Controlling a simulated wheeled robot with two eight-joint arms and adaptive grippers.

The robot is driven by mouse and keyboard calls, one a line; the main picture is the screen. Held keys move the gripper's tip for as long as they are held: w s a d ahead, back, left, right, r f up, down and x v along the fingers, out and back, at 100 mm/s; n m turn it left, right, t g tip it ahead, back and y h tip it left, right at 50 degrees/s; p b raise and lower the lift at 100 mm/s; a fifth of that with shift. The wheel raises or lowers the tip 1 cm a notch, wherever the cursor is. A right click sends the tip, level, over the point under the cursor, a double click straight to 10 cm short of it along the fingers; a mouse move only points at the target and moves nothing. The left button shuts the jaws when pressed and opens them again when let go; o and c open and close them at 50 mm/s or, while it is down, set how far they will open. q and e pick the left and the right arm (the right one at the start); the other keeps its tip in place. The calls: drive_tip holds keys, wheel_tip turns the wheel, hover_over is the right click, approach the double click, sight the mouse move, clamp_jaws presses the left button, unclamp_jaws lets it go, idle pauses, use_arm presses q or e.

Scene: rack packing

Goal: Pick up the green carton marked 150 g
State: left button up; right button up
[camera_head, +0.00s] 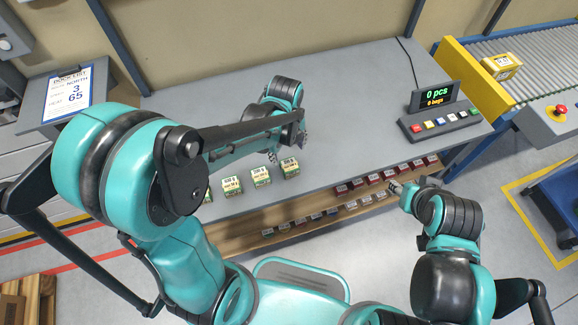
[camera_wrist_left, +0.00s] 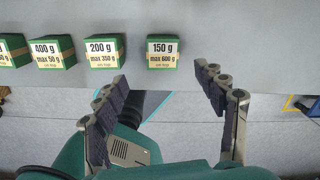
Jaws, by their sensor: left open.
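The green carton marked 150 g (camera_wrist_left: 162,52) stands upright at the right end of a row in the left wrist view. Its print is too small to read in the head view, where the right-end carton (camera_head: 290,168) matches it. My left gripper (camera_wrist_left: 162,78) is open and empty, its fingers spread to either side of the carton's line and apart from it. In the head view the left gripper (camera_head: 287,154) hangs just above the right end of the row. My right gripper (camera_head: 396,186) is near the table's front edge at right; its jaw state is unclear.
Cartons marked 200 g (camera_wrist_left: 104,52) and 400 g (camera_wrist_left: 53,51) stand to the left, with another cut off. A shelf below the front edge holds rows of small items (camera_head: 375,178). A counter display (camera_head: 434,97) stands at right. The grey tabletop (camera_head: 350,90) behind is clear.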

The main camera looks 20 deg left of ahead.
sight(290, 165)
use_arm(q)
drive_tip(key=shift+w+d+f+m+g, duration=0.1)
drive_tip(key=shift+w+f+m+g, duration=0.05)
drive_tip(key=shift+f+m, duration=0.4)
drive_tip(key=shift+w+d+f+m+g, duration=0.15)
drive_tip(key=shift+f+m, duration=0.15)
drive_tip(key=shift+m, duration=0.35)
wheel_tip(290, 165, down, 3)
drive_tip(key=shift+r+b, duration=0.1)
drive_tip(key=shift+b, duration=0.45)
wheel_tip(290, 165, down, 5)
drive_tip(key=b, duration=0.2)
drive_tip(key=shift+w+a+b, duration=0.1)
drive_tip(key=shift+w+b, duration=0.05)
drive_tip(key=shift+b, duration=0.15)
drive_tip(key=shift+c, duration=0.7)
drive_tip(key=c, duration=1.2)
